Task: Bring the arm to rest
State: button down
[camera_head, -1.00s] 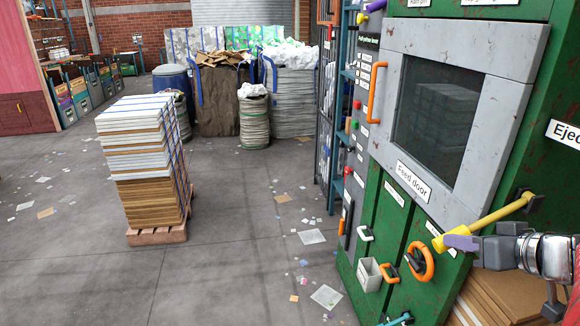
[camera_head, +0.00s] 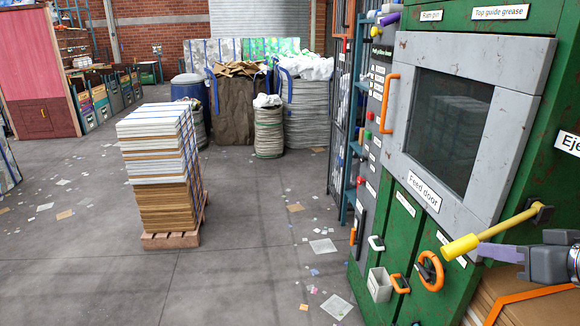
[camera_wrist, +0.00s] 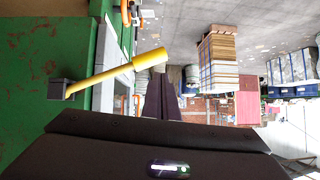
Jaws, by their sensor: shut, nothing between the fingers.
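My gripper (camera_head: 486,250) is at the lower right of the head view, just right of and below the knob end of a yellow lever (camera_head: 500,228) on the green machine. Its lavender fingers are together with nothing between them. I cannot tell from this view whether they touch the lever. In the wrist view the fingers (camera_wrist: 161,82) look dark and closed, and the yellow lever (camera_wrist: 100,76) reaches from the left to near their tips. Most of my arm is outside the head view at the right.
The green machine (camera_head: 415,235) with its grey feed door (camera_head: 500,165) and orange handwheel (camera_head: 430,270) fills the right side. Flat brown cardboard (camera_head: 520,300) lies below my gripper. A stacked pallet (camera_head: 170,240) stands at left centre, with bags (camera_head: 305,110) behind. Open floor lies between.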

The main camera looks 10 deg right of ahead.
jog(key=a+f+n+g+y, duration=0.1)
jog(key=a+f+g+y, duration=0.15)
jog(key=a+f, duration=0.6)
jog(key=a+f+n+g+y, duration=0.2)
jog(key=a+f+g, duration=0.3)
jog(key=a, duration=0.6)
jog(key=s+a+r+m+t+h, duration=0.1)
jog(key=s+a+r+m+h, duration=0.1)
jog(key=a+h, duration=0.3)
jog(key=shift+s+a+r+t, duration=0.15)
jog(key=shift+s+a+t, duration=0.2)
jog(key=shift+s+a, duration=0.7)
jog(key=shift+w+a, duration=0.3)
jog(key=shift+w, duration=0.05)
